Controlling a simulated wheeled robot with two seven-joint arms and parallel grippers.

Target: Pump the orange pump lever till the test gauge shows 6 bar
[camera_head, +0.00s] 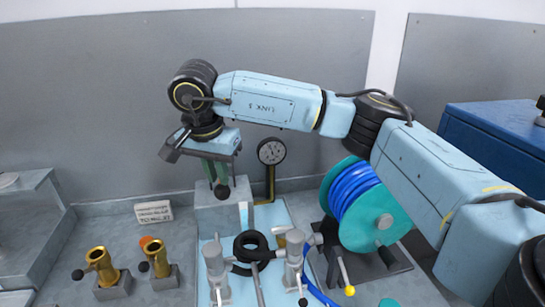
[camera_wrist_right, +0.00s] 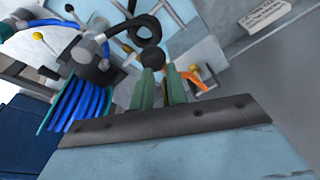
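My right gripper (camera_head: 215,180) hangs fingers-down left of the test gauge. Its two green fingers also show in the right wrist view (camera_wrist_right: 160,72), with a gap between them. A dark round knob (camera_head: 222,190) is at the fingertips; in the wrist view the knob (camera_wrist_right: 152,57) lies off-centre, over the left fingertip. I cannot tell whether they touch. An orange bent bar (camera_wrist_right: 197,80), possibly the pump lever, shows beside the right finger; in the head view only a small orange part (camera_head: 146,240) shows. My left gripper is out of view.
Two brass cylinders (camera_head: 102,264) stand front left. A sign (camera_head: 153,212) stands behind them. Black rings (camera_head: 251,246) and grey fittings (camera_head: 216,272) occupy the pale mat. A teal reel with blue hose (camera_head: 358,194) stands right, under my arm. A blue cabinet (camera_head: 490,125) is far right.

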